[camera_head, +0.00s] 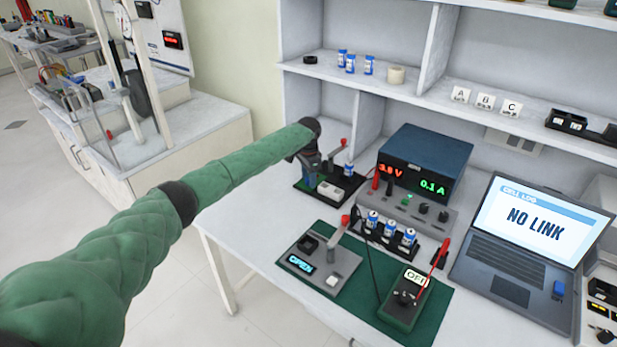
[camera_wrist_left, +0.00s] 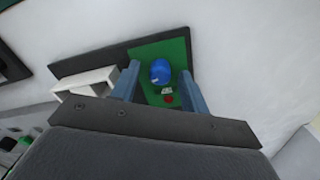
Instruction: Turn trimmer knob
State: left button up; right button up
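The trimmer knob (camera_wrist_left: 160,72) appears to be the round blue part on a green board (camera_wrist_left: 145,50) in the left wrist view. A small white label and a red dot lie just below it. My left gripper (camera_wrist_left: 159,88) is open, its two blue-grey fingers on either side of the knob with gaps, apparently not touching it. In the head view, my left gripper (camera_head: 312,172) points down over a dark-based fixture (camera_head: 328,190) at the back left of the bench. The knob cannot be made out there. My right gripper is out of view.
A red-handled lever and a blue-white cell (camera_head: 349,168) stand right of the gripper. A power supply (camera_head: 425,162) reads 3.8 V and 0.1 A. A tester (camera_head: 318,262) reads OPEN, a meter (camera_head: 405,300) OFF, and a laptop (camera_head: 530,250) NO LINK.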

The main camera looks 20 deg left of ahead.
aim_at(308, 178)
pick_arm(q)
jog(key=shift+r, duration=0.1)
jog(key=shift+r, duration=0.25)
notch_tip(308, 178, up, 2)
jog(key=shift+w+r+b, duration=0.1)
jog(key=shift+r+b, duration=0.05)
jog(key=shift+b, duration=0.3)
notch_tip(308, 178, up, 4)
jog(key=shift+f+b, duration=0.25)
jog(key=shift+b, duration=0.1)
jog(key=shift+r, duration=0.65)
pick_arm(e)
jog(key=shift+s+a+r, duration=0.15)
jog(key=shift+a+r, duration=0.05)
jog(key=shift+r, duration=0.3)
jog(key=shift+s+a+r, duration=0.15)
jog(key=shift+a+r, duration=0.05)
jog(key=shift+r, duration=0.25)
pick_arm(q)
jog(key=shift+n, duration=0.3)
